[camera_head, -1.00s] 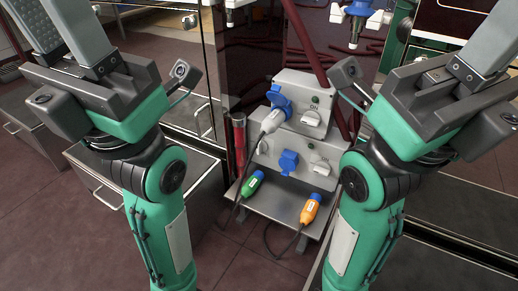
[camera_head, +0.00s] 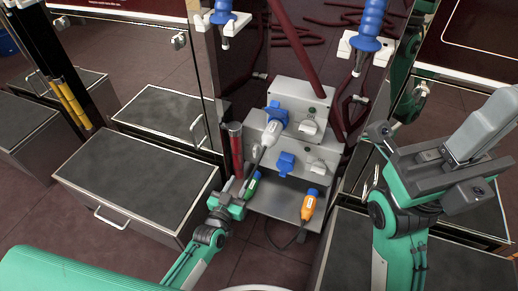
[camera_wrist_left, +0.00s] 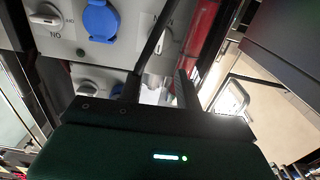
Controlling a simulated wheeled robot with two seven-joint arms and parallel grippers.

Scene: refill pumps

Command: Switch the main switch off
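Two grey boxes stand stacked behind a small steel shelf. The upper box has a pale rotary switch (camera_head: 310,127) marked ON, right of a blue socket holding a white plug (camera_head: 271,130). The lower box has another pale switch (camera_head: 318,167), right of a closed blue socket (camera_head: 286,162). Which one is the main switch cannot be told. My left gripper (camera_head: 232,187) is in front of the boxes, low and left of both switches, near the green connector. In the left wrist view its fingers are apart and nothing shows gripped; the lower switch (camera_wrist_left: 48,18) shows upside down.
A green connector (camera_head: 252,186) and an orange connector (camera_head: 308,205) with cables are at the shelf (camera_head: 273,199). A red cylinder (camera_head: 236,150) stands left of the boxes. Dark-topped cabinets (camera_head: 140,175) flank the left; blue-handled nozzles (camera_head: 368,28) hang above.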

